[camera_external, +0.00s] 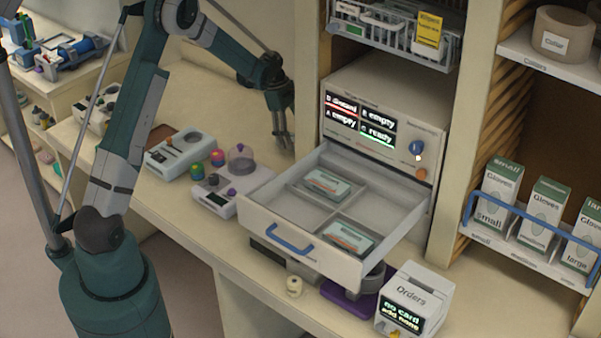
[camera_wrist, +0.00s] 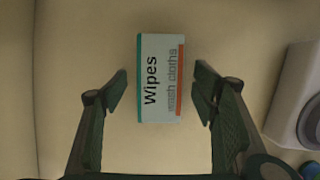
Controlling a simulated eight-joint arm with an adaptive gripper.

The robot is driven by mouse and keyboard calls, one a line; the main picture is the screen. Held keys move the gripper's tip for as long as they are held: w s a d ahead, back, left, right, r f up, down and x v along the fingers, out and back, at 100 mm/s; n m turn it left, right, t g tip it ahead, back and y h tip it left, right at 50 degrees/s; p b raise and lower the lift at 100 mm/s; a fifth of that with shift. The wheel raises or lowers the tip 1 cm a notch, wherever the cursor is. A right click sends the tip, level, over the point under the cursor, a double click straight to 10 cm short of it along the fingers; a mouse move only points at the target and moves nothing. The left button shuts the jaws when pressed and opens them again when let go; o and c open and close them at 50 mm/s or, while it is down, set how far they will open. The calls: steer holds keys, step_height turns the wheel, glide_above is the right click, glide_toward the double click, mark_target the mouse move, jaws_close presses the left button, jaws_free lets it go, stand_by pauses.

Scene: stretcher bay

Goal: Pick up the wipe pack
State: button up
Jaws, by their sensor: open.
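The wipe pack (camera_wrist: 160,105) is a white box with a teal edge, an orange stripe and the words "Wipes" and "wash cloths". It lies on the beige counter in the wrist view. My gripper (camera_wrist: 161,72) is open, with one finger on each side of the pack and a gap on both sides. In the external view my gripper (camera_external: 283,130) points down over the counter, left of the cabinet; I cannot make out the pack there.
An open drawer (camera_external: 256,216) holds two similar teal-and-orange packs, one in a back compartment (camera_external: 327,185) and one in front (camera_external: 348,237). White devices (camera_external: 180,152) stand left of it. A pale object (camera_wrist: 300,95) lies right of the pack.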

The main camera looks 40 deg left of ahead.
mark_target(293, 139)
steer(key=shift+c, duration=0.5)
steer(key=c, duration=0.9)
steer(key=shift+r, duration=0.1)
steer(key=shift+r, duration=4.9)
